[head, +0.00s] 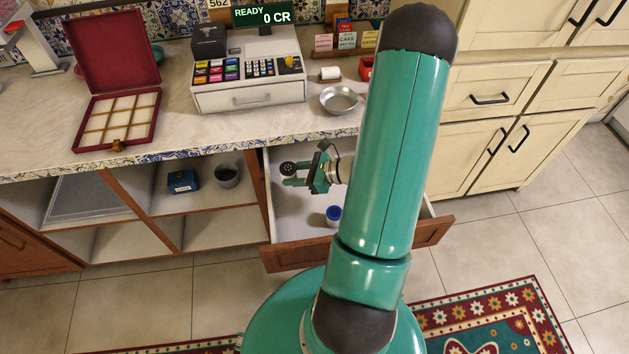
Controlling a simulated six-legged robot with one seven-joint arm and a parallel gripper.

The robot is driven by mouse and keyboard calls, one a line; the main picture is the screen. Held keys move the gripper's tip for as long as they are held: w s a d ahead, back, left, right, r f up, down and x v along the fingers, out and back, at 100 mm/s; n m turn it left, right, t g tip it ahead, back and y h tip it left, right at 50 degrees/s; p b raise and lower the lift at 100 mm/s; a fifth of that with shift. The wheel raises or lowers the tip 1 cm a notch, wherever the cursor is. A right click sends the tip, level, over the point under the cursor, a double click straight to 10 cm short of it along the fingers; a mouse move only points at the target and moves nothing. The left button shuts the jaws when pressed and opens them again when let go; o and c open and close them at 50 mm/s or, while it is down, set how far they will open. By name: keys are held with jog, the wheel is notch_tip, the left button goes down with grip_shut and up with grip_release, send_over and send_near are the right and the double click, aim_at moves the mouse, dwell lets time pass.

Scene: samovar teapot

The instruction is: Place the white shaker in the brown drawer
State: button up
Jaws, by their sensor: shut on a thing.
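The brown drawer (285,258) is pulled open below the counter, with a wooden front and a pale interior. My gripper (290,174) is over the left part of the drawer, its green fingers pointing left. It is shut on a shaker (287,168), of which I see mainly the dark round top with light dots. The shaker's body is mostly hidden, so its colour is hard to tell. The shaker appears above the drawer floor, near the drawer's left side. A small white container with a blue top (333,213) stands inside the drawer near the front, apart from my gripper.
The counter (160,150) overhangs the drawer's back. It bears a cash register (250,95), a metal bowl (339,100) and an open red box (115,122). Open shelves at left hold a blue box (183,181) and a grey cup (227,175). My arm hides the drawer's right part.

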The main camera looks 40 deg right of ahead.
jog(key=d+f, duration=0.6)
jog(key=shift+f, duration=0.15)
jog(key=shift+d+f, duration=0.1)
jog(key=shift+f, duration=1.5)
jog(key=shift+f, duration=0.1)
jog(key=o, duration=1)
jog(key=shift+o, duration=0.2)
